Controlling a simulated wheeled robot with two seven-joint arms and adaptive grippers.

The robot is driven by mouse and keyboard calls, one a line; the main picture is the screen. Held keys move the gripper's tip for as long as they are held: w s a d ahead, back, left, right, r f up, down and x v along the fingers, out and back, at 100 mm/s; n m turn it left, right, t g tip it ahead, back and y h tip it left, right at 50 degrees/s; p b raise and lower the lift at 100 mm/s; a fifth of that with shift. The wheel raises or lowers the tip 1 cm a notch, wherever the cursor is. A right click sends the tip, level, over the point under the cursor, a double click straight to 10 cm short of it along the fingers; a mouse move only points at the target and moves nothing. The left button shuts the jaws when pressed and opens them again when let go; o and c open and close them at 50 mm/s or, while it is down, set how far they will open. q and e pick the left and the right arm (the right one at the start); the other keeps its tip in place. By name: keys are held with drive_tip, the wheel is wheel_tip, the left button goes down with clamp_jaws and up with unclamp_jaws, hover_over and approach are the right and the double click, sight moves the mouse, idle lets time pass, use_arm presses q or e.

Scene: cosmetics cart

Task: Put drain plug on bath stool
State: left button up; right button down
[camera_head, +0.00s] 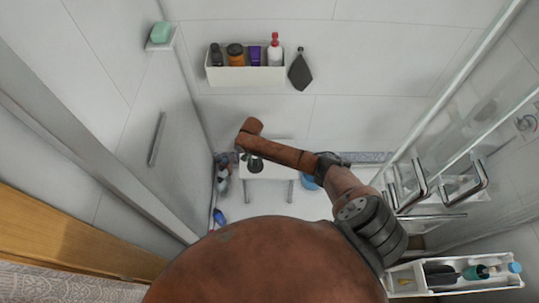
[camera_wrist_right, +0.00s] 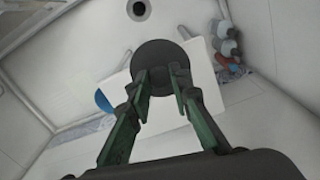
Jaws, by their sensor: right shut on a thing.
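The drain plug (camera_wrist_right: 158,52) is a dark round disc in the right wrist view. My right gripper (camera_wrist_right: 161,80) is shut on it. The bath stool (camera_wrist_right: 197,88) is a white slab behind the plug and fingers, and the plug overlaps its edge in this view. In the head view the white stool (camera_head: 277,172) stands near the back wall, with my right gripper (camera_head: 254,164) over its left part. I cannot tell whether the plug touches the stool top. My left gripper is out of view.
A floor drain (camera_wrist_right: 138,9) shows in the wrist view. Bottles (camera_head: 221,172) stand left of the stool and a blue bucket (camera_head: 309,183) right of it. A wall shelf (camera_head: 245,76) holds toiletries. Glass doors with handles are at the right, above a white cart tray (camera_head: 455,284).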

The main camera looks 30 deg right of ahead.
drive_tip(key=s+d+f+m+p, duration=0.1)
drive_tip(key=s+d+f+p, duration=0.15)
drive_tip(key=s+f, duration=0.35)
drive_tip(key=b, duration=2.3)
approach(268, 167)
drive_tip(key=shift+d+f+b, duration=0.1)
drive_tip(key=shift+f+b, duration=0.1)
drive_tip(key=shift+b, duration=0.3)
wheel_tip(268, 167, down, 3)
drive_tip(key=b, duration=0.3)
drive_tip(key=shift+f, duration=0.15)
drive_tip(key=shift+r, duration=0.2)
drive_tip(key=shift+f, duration=0.15)
drive_tip(key=c, duration=1.8)
unclamp_jaws()
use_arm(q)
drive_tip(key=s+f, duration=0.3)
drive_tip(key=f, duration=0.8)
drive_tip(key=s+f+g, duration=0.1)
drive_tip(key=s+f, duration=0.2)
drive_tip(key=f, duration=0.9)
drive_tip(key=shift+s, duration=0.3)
use_arm(e)
drive_tip(key=shift+o, duration=0.2)
